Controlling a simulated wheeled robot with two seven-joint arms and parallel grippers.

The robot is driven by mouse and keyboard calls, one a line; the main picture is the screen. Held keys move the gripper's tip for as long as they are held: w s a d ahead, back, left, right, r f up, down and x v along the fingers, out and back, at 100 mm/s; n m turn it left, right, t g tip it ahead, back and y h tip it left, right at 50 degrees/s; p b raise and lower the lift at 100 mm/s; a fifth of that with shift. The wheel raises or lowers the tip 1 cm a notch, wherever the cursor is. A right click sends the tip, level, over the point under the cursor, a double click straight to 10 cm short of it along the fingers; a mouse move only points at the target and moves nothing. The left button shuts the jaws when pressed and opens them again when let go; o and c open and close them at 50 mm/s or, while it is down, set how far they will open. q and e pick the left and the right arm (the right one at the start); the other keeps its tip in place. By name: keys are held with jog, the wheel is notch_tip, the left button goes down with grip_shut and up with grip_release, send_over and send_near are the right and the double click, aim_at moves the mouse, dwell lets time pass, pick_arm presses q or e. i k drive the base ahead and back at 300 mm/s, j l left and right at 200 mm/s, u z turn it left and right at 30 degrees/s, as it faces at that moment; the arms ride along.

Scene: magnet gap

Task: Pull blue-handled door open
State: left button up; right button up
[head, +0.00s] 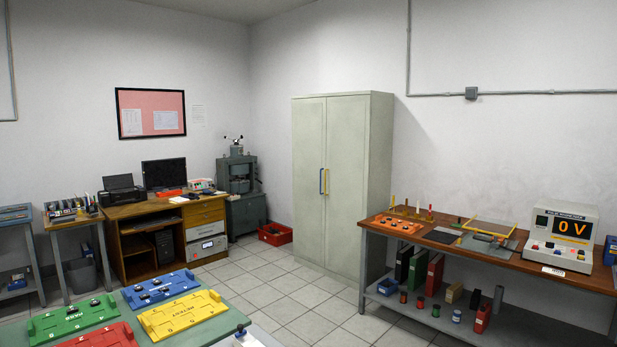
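A tall pale grey-green cabinet (380,180) stands against the back wall, right of centre in the head view. It has two doors, and both look shut. The left door (308,215) carries a blue vertical handle (321,181) near the middle seam. The right door (345,215) carries a yellow handle (327,182) just beside it. Neither of my grippers shows in the head view.
A table with coloured trays (184,315) is in the left foreground. A wooden workbench (470,250) with a voltage display unit (562,237) stands right of the cabinet. A red bin (275,234) sits left of the cabinet. Tiled floor (290,285) before the cabinet is clear.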

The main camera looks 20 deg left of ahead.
aim_at(310, 114)
jog(key=i+l, duration=0.25)
jog(key=l, duration=0.15)
jog(key=i+l+z, duration=0.1)
jog(key=i+l, duration=0.15)
jog(key=l, duration=0.2)
jog(key=i+l+z, duration=0.2)
jog(key=i, duration=0.3)
jog(key=i+l+z, duration=0.2)
jog(key=i, duration=0.35)
jog(key=i+l+z, duration=0.15)
jog(key=i, duration=0.4)
jog(key=i+j+u, duration=0.1)
jog(key=i+u, duration=0.7)
jog(key=i+l+u, duration=0.1)
jog(key=i+u, duration=0.25)
jog(key=i+l+u, duration=0.2)
jog(key=i+u, duration=0.2)
jog(key=i+j+u, duration=0.25)
jog(key=i+u, duration=0.55)
jog(key=i, duration=0.2)
jog(key=i+u, duration=0.35)
jog(key=i, duration=0.2)
jog(key=i+z, duration=0.25)
jog(key=i, duration=0.3)
jog(key=i+j+z, duration=0.2)
jog(key=i, duration=0.4)
jog(key=i+z, duration=0.25)
jog(key=i, duration=0.3)
